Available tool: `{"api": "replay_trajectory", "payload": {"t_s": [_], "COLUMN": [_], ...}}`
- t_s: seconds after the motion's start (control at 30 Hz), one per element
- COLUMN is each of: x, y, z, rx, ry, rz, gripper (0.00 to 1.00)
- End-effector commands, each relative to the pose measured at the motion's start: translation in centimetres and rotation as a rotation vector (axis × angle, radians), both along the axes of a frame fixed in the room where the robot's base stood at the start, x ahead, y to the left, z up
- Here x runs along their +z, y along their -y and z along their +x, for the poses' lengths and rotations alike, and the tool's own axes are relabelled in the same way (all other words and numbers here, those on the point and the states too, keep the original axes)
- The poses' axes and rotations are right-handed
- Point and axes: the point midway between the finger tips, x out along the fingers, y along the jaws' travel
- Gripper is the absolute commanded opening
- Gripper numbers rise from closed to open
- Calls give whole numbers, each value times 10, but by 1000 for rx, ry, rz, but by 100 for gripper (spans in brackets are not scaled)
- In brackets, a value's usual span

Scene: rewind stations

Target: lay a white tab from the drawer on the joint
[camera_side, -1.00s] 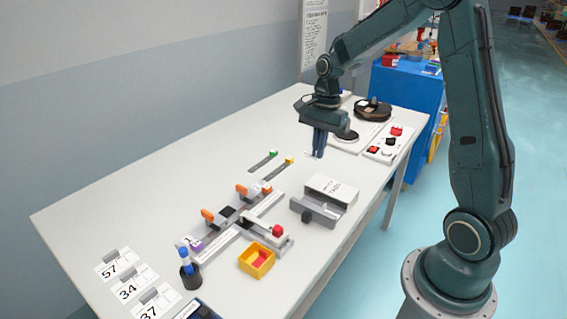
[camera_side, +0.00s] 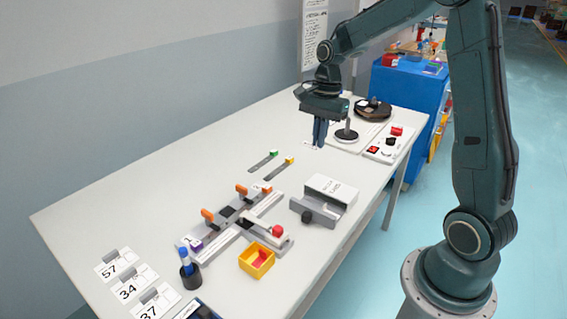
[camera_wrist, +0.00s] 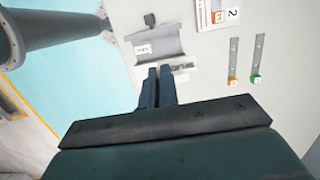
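The small grey drawer unit (camera_side: 328,196) has a white lettered top and a dark knob (camera_side: 307,216). It also shows in the wrist view (camera_wrist: 158,44). I cannot tell how far it is open, and no white tab is clearly seen in it. The joint fixture (camera_side: 262,208), with crossed grey rails, orange levers and a red knob, lies left of the drawer; the joint itself is too small to make out. My gripper (camera_side: 319,144) points down over the far table, behind the drawer. Its fingers (camera_wrist: 159,72) are close together; whether anything is between them is unclear.
A yellow bin (camera_side: 256,260) with red content and a blue-capped pot (camera_side: 189,272) stand near the front. Two strips with green (camera_side: 273,154) and yellow (camera_side: 289,161) ends lie beyond the fixture. A round black reel (camera_side: 373,109) and button panel (camera_side: 384,144) are at the far right.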

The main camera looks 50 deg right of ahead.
Motion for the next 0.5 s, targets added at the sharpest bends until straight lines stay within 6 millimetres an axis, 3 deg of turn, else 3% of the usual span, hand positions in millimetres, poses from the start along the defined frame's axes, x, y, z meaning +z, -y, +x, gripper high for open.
{"api": "replay_trajectory", "payload": {"t_s": [0.27,0.5], "x": [-6,-20], "y": [-7,-26], "z": [14,44], "rx": [116,382], "ry": [1,5], "rz": [-7,-17], "gripper": [0,0]}}
